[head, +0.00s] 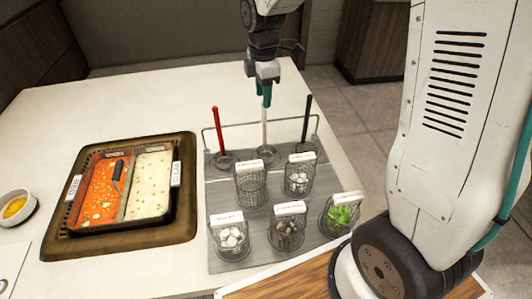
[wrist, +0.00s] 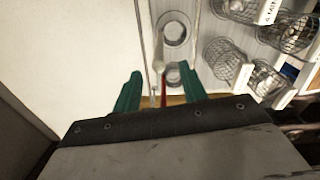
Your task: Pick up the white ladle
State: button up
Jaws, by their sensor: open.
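The white ladle (head: 264,126) stands upright in the middle well of a grey rack, its handle rising to my gripper (head: 264,92). In the wrist view the pale handle (wrist: 159,52) runs down the picture between the two teal fingers of my gripper (wrist: 160,72). The fingers are open, one on each side, with gaps to the handle. In the head view the top of the handle is partly hidden by the fingers. A red ladle (head: 216,128) stands left of it and a black ladle (head: 306,120) right of it.
Wire baskets, one of them a basket of greens (head: 341,214), stand in front of the ladles on the grey rack (head: 222,262). A thin metal rail surrounds the ladles. A brown-framed tray (head: 120,240) of food is at left. White table (head: 60,120) behind is clear.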

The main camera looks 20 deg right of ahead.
aim_at(264, 118)
notch_tip(264, 118, down, 6)
jog(key=shift+w+d+f, duration=0.1)
jog(key=shift+w, duration=0.05)
grip_shut()
